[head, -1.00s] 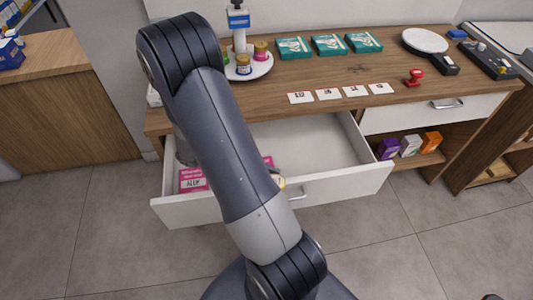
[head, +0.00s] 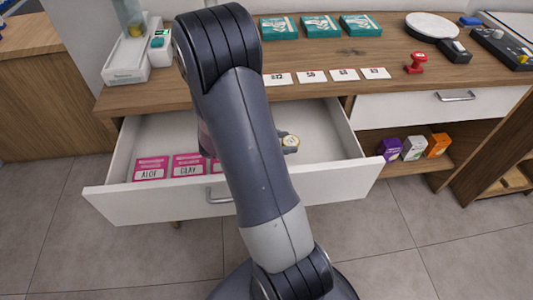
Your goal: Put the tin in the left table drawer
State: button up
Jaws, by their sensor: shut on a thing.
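The left table drawer (head: 125,206) is pulled open below the wooden counter, with its white front panel toward me. The tin (head: 291,141), with a round pale lid and a yellowish rim, shows just right of my arm, over the open drawer's interior. My gripper (head: 289,150) is mostly hidden behind my arm; a small grey part shows beside the tin, and it is shut on it. I cannot tell how high the tin is above the drawer floor. Pink boxes (head: 151,168) labelled ALOE and CLAY lie in the drawer's left front.
The drawer's right part (head: 325,145) looks clear. On the counter (head: 380,75) are teal boxes (head: 320,27), price cards (head: 311,76), a red stamp (head: 416,63) and a white device (head: 127,65). A closed drawer (head: 430,107) is at right, above small boxes (head: 413,147).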

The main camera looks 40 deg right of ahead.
jog(key=shift+f+b, duration=0.55)
jog(key=shift+f, duration=3.15)
jog(key=shift+f, duration=0.1)
jog(key=o, duration=1)
jog(key=shift+r, duration=0.25)
jog(key=v, duration=0.7)
jog(key=shift+w+a+p, duration=0.1)
jog(key=shift+a+p, duration=0.15)
jog(key=shift+p, duration=0.1)
